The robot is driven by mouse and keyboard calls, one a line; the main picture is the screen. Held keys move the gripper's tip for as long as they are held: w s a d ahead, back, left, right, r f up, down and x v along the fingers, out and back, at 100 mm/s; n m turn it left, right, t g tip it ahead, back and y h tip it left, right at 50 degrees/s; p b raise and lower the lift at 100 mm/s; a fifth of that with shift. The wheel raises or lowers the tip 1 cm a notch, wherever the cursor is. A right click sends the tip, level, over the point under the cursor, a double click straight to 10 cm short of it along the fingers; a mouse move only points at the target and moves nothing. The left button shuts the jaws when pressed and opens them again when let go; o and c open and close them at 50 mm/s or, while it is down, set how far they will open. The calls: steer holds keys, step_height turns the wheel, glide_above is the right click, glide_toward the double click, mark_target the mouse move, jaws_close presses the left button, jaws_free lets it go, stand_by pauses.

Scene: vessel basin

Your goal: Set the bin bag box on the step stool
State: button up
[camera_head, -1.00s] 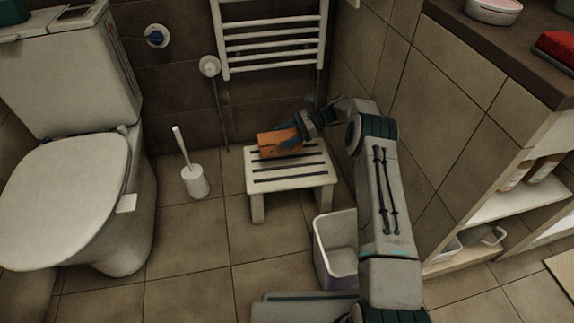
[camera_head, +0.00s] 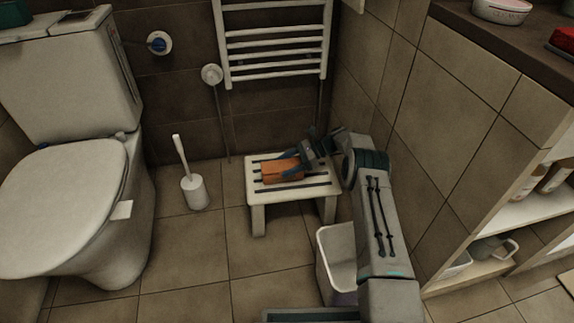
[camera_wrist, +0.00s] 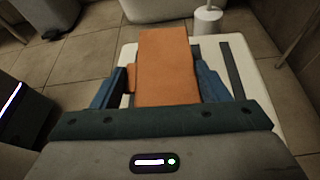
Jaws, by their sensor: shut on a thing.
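The bin bag box is an orange box (camera_head: 283,171), held between the fingers of my gripper (camera_head: 291,166). The white step stool (camera_head: 262,196) with dark slots stands by the back wall, and the box is at its top. I cannot tell if the box touches the slats or hovers just above. In the wrist view the orange box (camera_wrist: 166,62) lies between the two blue fingers of my gripper (camera_wrist: 166,84), with the stool top (camera_wrist: 255,95) beneath it.
A white toilet brush holder (camera_head: 195,192) stands left of the stool, beside the toilet (camera_head: 65,205). A waste bin (camera_head: 337,255) is in front of the stool. A towel rail (camera_head: 275,45) hangs behind. Tiled wall and shelves close the right side.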

steer(key=o, duration=1.4)
steer(key=shift+f, duration=0.1)
steer(key=shift+r, duration=0.2)
steer(key=v, duration=0.7)
steer(key=shift+w+d+p, duration=0.1)
steer(key=shift+d+p, duration=0.1)
steer(key=shift+p, duration=0.2)
steer(key=s+r+n+t+h, duration=0.1)
steer(key=s+r+n+h, duration=0.3)
steer(key=s+r, duration=0.45)
steer(key=s+r+n+h, duration=0.4)
steer(key=s+r, duration=0.1)
steer(key=r, duration=0.7)
steer(key=s+d+n+t+h, duration=0.1)
steer(key=s+d+n, duration=0.1)
steer(key=s, duration=0.7)
steer(key=s+d+r+n+t+h, duration=0.1)
steer(key=s+d+n+h, duration=0.1)
steer(key=s, duration=0.8)
steer(key=s+d+r+n+t+h, duration=0.1)
steer(key=s+d+n+h, duration=0.1)
steer(key=s, duration=0.8)
steer(key=shift+d+r+n, duration=0.15)
steer(key=shift+d+n, duration=0.65)
steer(key=shift+n, duration=0.3)
